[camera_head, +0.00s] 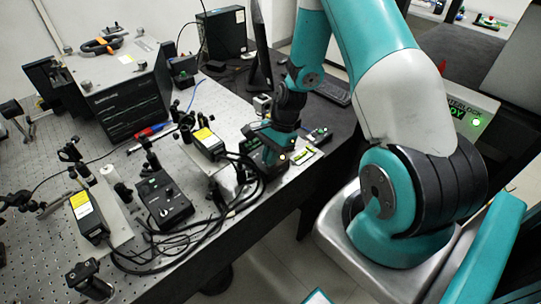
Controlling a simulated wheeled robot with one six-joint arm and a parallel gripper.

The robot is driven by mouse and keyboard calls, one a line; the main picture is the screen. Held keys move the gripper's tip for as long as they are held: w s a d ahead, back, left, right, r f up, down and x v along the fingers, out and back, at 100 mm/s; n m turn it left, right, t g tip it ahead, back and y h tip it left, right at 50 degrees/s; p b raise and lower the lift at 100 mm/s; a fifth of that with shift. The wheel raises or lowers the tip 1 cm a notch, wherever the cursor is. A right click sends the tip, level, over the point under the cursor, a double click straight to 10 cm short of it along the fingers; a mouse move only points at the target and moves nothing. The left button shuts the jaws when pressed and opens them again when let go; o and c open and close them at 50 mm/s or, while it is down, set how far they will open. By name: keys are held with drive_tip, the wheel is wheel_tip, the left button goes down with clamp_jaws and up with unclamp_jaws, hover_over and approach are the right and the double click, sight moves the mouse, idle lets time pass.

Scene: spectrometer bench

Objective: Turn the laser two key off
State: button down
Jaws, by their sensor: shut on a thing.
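My gripper (270,146) is low over a black control box (272,168) near the right edge of the optical table. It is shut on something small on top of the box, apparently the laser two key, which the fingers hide. Its turned position cannot be seen. A yellowish light shows on the box by the gripper. A laser head with a yellow label (207,141) sits just left of this box. A similar control box (165,199) with a knob or key on top stands further left, beside another yellow-labelled laser head (88,219).
Black cables (232,203) loop between the boxes and lasers. Posts and optic mounts stand on the left of the perforated table (205,97). A dark instrument (127,98) with an orange-handled item on top stands behind. A small device (319,136) lies right of the gripper.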

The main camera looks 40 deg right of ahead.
drive_tip(key=shift+n, duration=0.3)
drive_tip(key=n+g, duration=0.1)
drive_tip(key=n, duration=0.3)
drive_tip(key=shift+w+g+h, duration=0.2)
drive_tip(key=shift+g+h, duration=0.1)
drive_tip(key=shift+g, duration=0.1)
drive_tip(key=n, duration=0.2)
drive_tip(key=n+g+h+b, duration=0.1)
drive_tip(key=n, duration=0.1)
drive_tip(key=shift+w+a+n, duration=0.15)
drive_tip(key=shift+n, duration=0.15)
drive_tip(key=n+g+h+b, duration=0.1)
drive_tip(key=n, duration=0.3)
drive_tip(key=shift+a, duration=0.1)
drive_tip(key=shift+w+a+r+n+h, duration=0.1)
drive_tip(key=shift+n+h, duration=0.9)
drive_tip(key=shift+n, duration=1.2)
drive_tip(key=c, duration=1.3)
unclamp_jaws()
drive_tip(key=shift+o, duration=0.2)
drive_tip(key=b+v, duration=0.3)
drive_tip(key=v, duration=1.4)
drive_tip(key=shift+w+a+b, duration=0.2)
drive_tip(key=shift+w+b, duration=0.15)
drive_tip(key=shift+b, duration=0.05)
